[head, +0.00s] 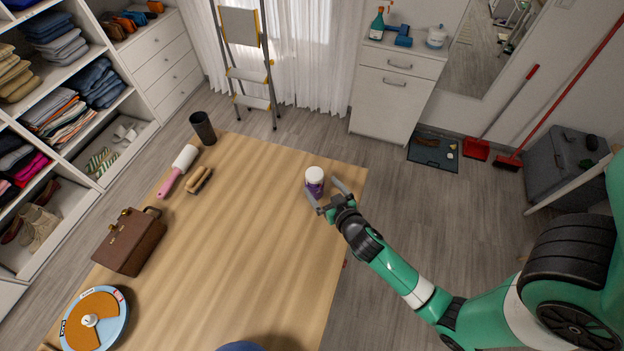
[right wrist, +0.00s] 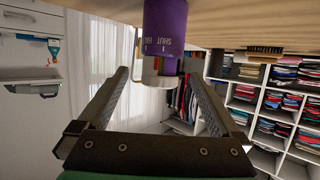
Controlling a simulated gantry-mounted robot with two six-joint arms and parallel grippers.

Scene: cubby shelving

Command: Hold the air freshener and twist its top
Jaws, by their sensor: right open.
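The air freshener (head: 316,188) stands upright near the far right corner of the wooden table, with a purple body and a white top (head: 315,174). My right gripper (head: 321,187) is open, with one finger on each side of the air freshener. The right wrist view is upside down. There the purple body (right wrist: 165,22), with printed lettering, comes in from the top edge, and the white top (right wrist: 150,72) lies between or just beyond the open fingertips. I cannot tell whether either finger touches it. My left gripper is not in view.
The table (head: 250,220) is clear around the air freshener. Shelving (head: 110,135) stands at the left, a white cabinet (head: 393,95) behind.

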